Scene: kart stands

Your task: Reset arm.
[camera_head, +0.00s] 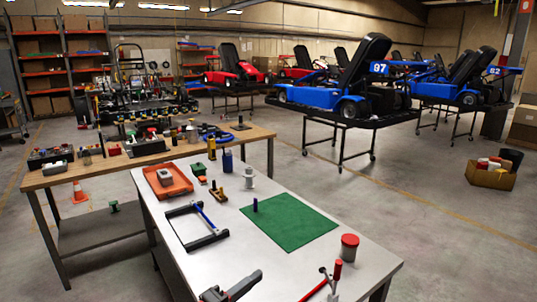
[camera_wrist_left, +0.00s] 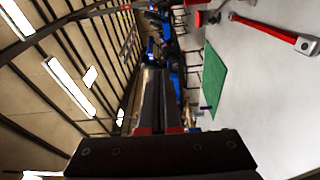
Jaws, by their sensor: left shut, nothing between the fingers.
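My left gripper (camera_head: 258,275) shows at the bottom edge of the head view, over the near part of the metal-topped table (camera_head: 300,262). Its dark fingers are together and hold nothing. In the left wrist view the closed fingers of my left gripper (camera_wrist_left: 157,75) point up the picture, with red parts at their base. The green mat (camera_head: 288,222) lies beyond the gripper on the table; it also shows in the left wrist view (camera_wrist_left: 214,80). My right gripper is in neither view.
A red-handled tool (camera_head: 334,276) and a red-lidded jar (camera_head: 349,248) are right of my gripper. A black frame with a blue handle (camera_head: 192,230), an orange tray (camera_head: 152,184) and small items lie farther back. Bare tabletop surrounds the gripper. Blue karts (camera_head: 350,95) stand on stands behind.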

